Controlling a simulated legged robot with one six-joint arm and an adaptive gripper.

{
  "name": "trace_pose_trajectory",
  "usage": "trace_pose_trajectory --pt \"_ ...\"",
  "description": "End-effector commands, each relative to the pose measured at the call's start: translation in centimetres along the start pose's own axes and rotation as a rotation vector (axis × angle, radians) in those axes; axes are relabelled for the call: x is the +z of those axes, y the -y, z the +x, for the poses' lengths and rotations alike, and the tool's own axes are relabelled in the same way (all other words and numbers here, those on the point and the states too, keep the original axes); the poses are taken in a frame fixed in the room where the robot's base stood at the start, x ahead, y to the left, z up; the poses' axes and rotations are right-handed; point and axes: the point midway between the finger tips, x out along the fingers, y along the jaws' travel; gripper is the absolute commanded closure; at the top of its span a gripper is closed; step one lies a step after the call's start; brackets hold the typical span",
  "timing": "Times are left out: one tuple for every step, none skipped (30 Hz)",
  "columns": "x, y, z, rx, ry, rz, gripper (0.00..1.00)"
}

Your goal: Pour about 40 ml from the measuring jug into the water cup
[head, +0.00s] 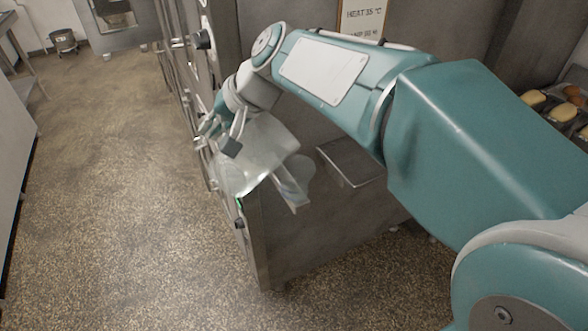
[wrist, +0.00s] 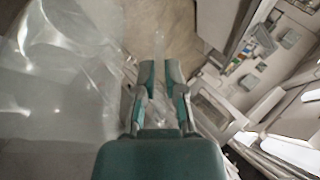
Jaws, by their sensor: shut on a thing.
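The measuring jug (head: 258,155) is large, clear and tilted, hanging from my gripper (head: 225,135) in the head view. My gripper is shut on it, seemingly at the handle. In the wrist view the jug (wrist: 60,85) fills the left side, and my gripper's fingers (wrist: 161,75) are close together on a clear part. The water level in the jug cannot be read. A pale clear shape (head: 300,172) shows just right of and behind the jug, partly hidden; it may be the water cup, but I cannot tell for certain. No stream of water can be made out.
A shallow metal tray (head: 352,168) lies right of the jug on the steel cabinet. The cabinet front with knobs (head: 203,40) runs along the left. A tray of rolls (head: 563,112) is at the far right. Speckled floor (head: 110,200) lies open at left. A sign (head: 362,18) stands behind my arm.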

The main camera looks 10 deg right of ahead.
Motion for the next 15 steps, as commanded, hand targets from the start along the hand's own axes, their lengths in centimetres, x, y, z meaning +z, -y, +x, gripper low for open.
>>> trace_pose_trajectory --pt "-0.2 -0.4 -0.3 -0.028 -0.003 0.016 1.0" --pt "-0.3 -0.5 -0.5 -0.046 -0.003 0.022 1.0" --pt "-0.5 -0.3 -0.9 -0.071 -0.002 0.032 1.0" --pt "-0.6 -0.2 -1.3 -0.089 -0.001 0.038 1.0" --pt "-0.8 -0.1 -1.6 -0.107 0.0 0.045 1.0" --pt "-0.9 -0.1 -2.0 -0.131 0.002 0.054 1.0" --pt "-1.0 0.0 -2.3 -0.15 0.004 0.063 1.0" --pt "-1.2 0.0 -2.6 -0.168 0.005 0.07 1.0" --pt "-1.3 0.0 -2.9 -0.188 0.007 0.078 1.0" --pt "-1.3 -0.1 -3.0 -0.202 0.01 0.086 1.0" --pt "-1.3 -0.2 -3.1 -0.216 0.011 0.091 1.0" --pt "-1.4 -0.4 -3.2 -0.232 0.013 0.098 1.0" --pt "-1.4 -0.4 -3.4 -0.244 0.013 0.102 1.0" --pt "-1.5 -0.5 -3.5 -0.254 0.013 0.105 1.0" --pt "-1.6 -0.6 -3.6 -0.267 0.014 0.111 1.0"
